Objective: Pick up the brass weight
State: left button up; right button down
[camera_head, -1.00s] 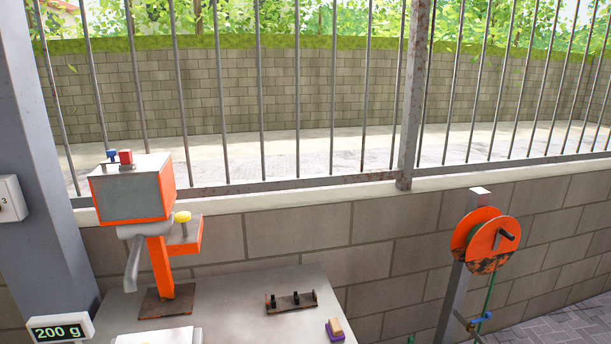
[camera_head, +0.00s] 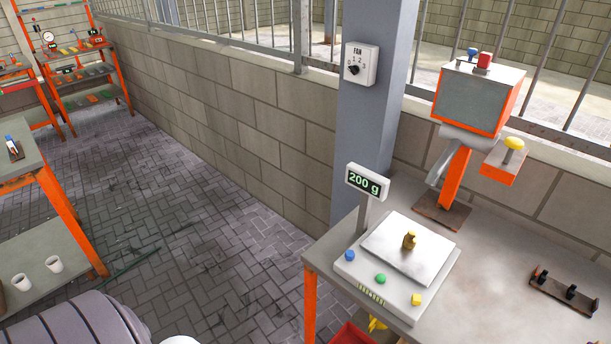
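The brass weight (camera_head: 409,240) stands upright on the metal plate of a white scale (camera_head: 424,253) at the near left corner of the grey workbench (camera_head: 497,275). The scale's display (camera_head: 367,182) on a post reads 200 g. Blue, green and yellow buttons sit along the scale's front. Neither of my grippers is in view, and nothing touches the weight.
An orange and grey machine (camera_head: 480,100) stands behind the scale, and a black-pegged rack (camera_head: 565,291) lies to its right. A fan switch (camera_head: 360,64) is on the grey post. A table with white cups (camera_head: 54,264) and orange shelves (camera_head: 88,70) are left. The paved floor between is open.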

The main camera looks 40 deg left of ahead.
aim_at(410, 242)
jog(key=u, duration=0.75)
jog(key=k+l+u, duration=0.15)
jog(key=l, duration=0.3)
jog(key=l+u, duration=0.1)
jog(key=l, duration=0.35)
jog(key=k+l+u, duration=0.15)
jog(key=l, duration=0.25)
jog(key=k+l+u, duration=0.15)
jog(key=l, duration=0.3)
jog(key=k, duration=0.65)
